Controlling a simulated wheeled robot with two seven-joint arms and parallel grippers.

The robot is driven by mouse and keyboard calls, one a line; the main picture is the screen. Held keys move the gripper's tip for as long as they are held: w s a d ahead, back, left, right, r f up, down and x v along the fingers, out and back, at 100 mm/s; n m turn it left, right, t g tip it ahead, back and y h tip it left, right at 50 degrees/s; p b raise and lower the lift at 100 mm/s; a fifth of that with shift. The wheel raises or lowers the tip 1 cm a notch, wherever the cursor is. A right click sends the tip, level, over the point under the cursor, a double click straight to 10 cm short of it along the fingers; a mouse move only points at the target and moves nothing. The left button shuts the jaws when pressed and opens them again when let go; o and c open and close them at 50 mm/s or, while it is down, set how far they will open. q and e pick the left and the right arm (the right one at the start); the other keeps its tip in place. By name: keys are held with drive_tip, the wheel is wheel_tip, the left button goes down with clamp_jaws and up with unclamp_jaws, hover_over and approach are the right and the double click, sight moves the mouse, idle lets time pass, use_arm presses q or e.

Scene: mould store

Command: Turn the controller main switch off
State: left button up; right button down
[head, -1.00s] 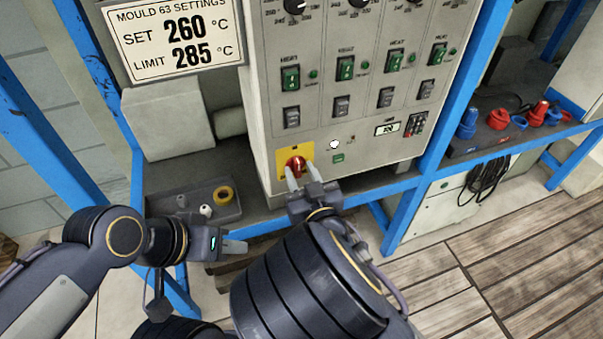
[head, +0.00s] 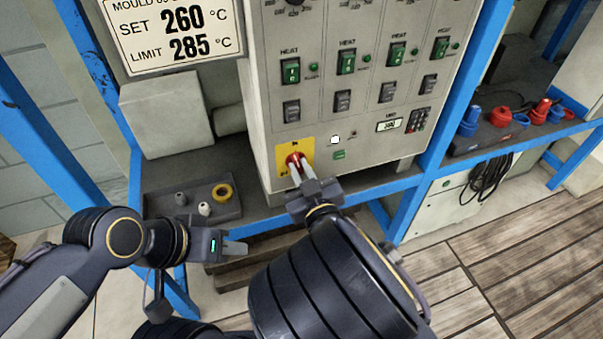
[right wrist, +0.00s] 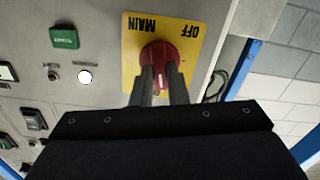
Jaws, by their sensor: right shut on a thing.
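The main switch is a red rotary knob (head: 294,160) on a yellow plate (head: 283,155), low on the left of the grey controller's (head: 370,150) front panel. In the right wrist view the knob (right wrist: 160,57) has a white mark, and its plate (right wrist: 134,60) reads MAIN and OFF, upside down in that picture. My right gripper (head: 301,172) is shut on the knob, its fingers (right wrist: 160,82) on either side of it. My left gripper (head: 236,248) is empty, away from the panel at lower left; its finger gap is not clear.
A sign (head: 172,36) with 260 °C and 285 °C hangs at upper left. Green rocker switches (head: 346,62) line the panel. Blue frame posts (head: 455,95) stand close by.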

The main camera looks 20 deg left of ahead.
drive_tip(key=n+b, duration=0.2)
drive_tip(key=n, duration=0.1)
drive_tip(key=shift+a+f+n, duration=0.1)
drive_tip(key=shift+n, duration=0.2)
drive_tip(key=n+b, duration=0.1)
drive_tip(key=n, duration=0.2)
drive_tip(key=shift+s+n, duration=0.1)
drive_tip(key=shift+n, duration=0.2)
drive_tip(key=n+b, duration=0.1)
drive_tip(key=n, duration=0.2)
drive_tip(key=shift+a+f+n, duration=0.1)
drive_tip(key=shift+n, duration=0.3)
drive_tip(key=shift+n+b, duration=0.35)
drive_tip(key=shift+n, duration=1.85)
drive_tip(key=c, duration=1.4)
unclamp_jaws()
drive_tip(key=shift+c, duration=0.2)
